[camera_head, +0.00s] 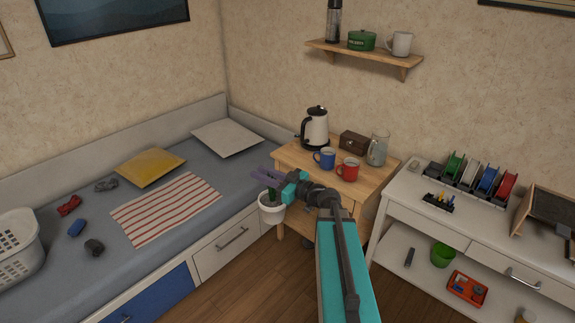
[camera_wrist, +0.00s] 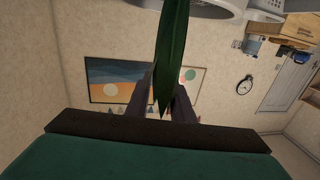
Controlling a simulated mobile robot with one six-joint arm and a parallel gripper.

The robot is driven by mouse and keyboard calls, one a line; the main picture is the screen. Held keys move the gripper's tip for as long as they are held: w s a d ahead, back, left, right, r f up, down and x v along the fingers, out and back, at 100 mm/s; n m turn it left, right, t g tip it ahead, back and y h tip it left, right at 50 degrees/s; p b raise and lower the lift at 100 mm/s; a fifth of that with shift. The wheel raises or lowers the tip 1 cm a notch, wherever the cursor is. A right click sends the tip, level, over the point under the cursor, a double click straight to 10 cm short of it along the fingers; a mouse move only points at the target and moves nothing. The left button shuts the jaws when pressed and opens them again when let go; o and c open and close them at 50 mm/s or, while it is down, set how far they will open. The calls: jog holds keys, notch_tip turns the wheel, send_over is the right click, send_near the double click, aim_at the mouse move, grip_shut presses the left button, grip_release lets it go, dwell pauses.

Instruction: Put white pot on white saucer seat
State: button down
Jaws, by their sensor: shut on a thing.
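The white pot (camera_head: 271,213), with a dark green plant in it, hangs in the air in front of the bed's right end, beside the wooden cabinet. The pot looks roughly upright. In the wrist view a long green leaf (camera_wrist: 170,55) passes in front of my dark fingers and hides part of them. I cannot make out a white saucer seat in either view.
The wooden cabinet (camera_head: 290,161) holds a kettle (camera_head: 315,128), a blue mug (camera_head: 324,158), a red mug (camera_head: 348,169), a brown box and a glass jug. The bed (camera_head: 75,208) lies left. A white desk (camera_head: 405,201) stands right. A wall shelf (camera_head: 365,53) is above. Open floor lies below the pot.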

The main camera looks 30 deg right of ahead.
jog(key=s+a+f+n+g+y, duration=0.1)
jog(key=s+a+n+g+y, duration=0.1)
jog(key=a, duration=0.7)
jog(key=s+a+f+n+g+y, duration=0.1)
jog(key=s+a+n+g+y, duration=0.1)
jog(key=a, duration=0.8)
jog(key=n+g+y, duration=0.1)
jog(key=y, duration=0.1)
jog(key=shift+s+a+g+y, duration=0.15)
jog(key=shift+s+g+y, duration=0.15)
jog(key=shift+s, duration=0.15)
